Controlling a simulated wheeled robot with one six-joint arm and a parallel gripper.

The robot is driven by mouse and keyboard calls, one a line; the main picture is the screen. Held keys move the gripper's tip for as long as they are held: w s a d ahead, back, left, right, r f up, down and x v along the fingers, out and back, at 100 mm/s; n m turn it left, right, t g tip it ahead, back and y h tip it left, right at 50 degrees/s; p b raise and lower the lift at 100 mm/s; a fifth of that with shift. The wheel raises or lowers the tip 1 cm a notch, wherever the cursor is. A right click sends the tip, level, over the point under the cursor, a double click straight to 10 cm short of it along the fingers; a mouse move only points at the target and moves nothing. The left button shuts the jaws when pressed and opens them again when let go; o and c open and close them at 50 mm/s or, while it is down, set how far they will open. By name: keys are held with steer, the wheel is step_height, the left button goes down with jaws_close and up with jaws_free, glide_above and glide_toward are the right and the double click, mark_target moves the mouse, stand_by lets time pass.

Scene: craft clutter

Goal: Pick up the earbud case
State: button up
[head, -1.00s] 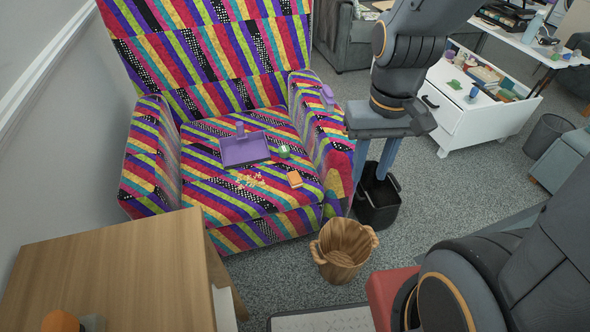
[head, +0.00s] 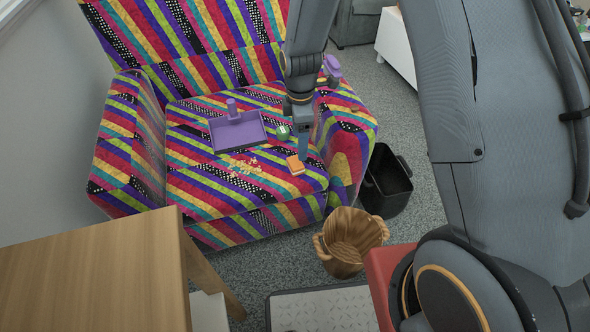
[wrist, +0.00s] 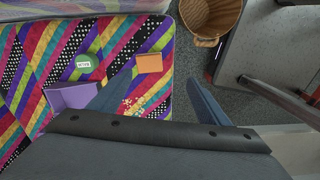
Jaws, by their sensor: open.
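A small orange block (head: 295,165) with rounded corners lies near the front right of the striped armchair's seat; it also shows in the wrist view (wrist: 149,63). A round green thing (head: 283,132) with a pale label or display (wrist: 84,62) lies just behind it. I cannot tell for sure which is the earbud case; the orange block looks the likelier. My gripper (head: 303,157) is above the seat, close to the orange block in the head view. In the wrist view my gripper (wrist: 160,77) is open and empty, with the orange block a little beyond the left fingertip.
A purple dustpan (head: 238,132) and scattered crumbs (head: 244,165) lie on the seat. The chair's right armrest (head: 345,125) rises beside my gripper, with a purple thing (head: 331,67) on it. A wooden basket (head: 349,240), a black bin (head: 387,180) and a wooden table (head: 90,275) stand nearby.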

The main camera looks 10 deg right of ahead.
mark_target(293, 163)
steer(key=f+n, duration=0.1)
steer(key=f, duration=0.1)
steer(key=w+a+f+n, duration=0.1)
steer(key=f, duration=0.2)
steer(key=w+a+f+b, duration=0.1)
steer(key=f, duration=0.2)
steer(key=shift+n, duration=0.4)
steer(key=shift+w+d+f, duration=0.1)
steer(key=shift+w+f, duration=0.05)
steer(key=shift+f, duration=2.35)
steer(key=c, duration=1.1)
step_height(293, 163, up, 10)
steer(key=shift+r, duration=0.1)
steer(key=shift+c, duration=0.2)
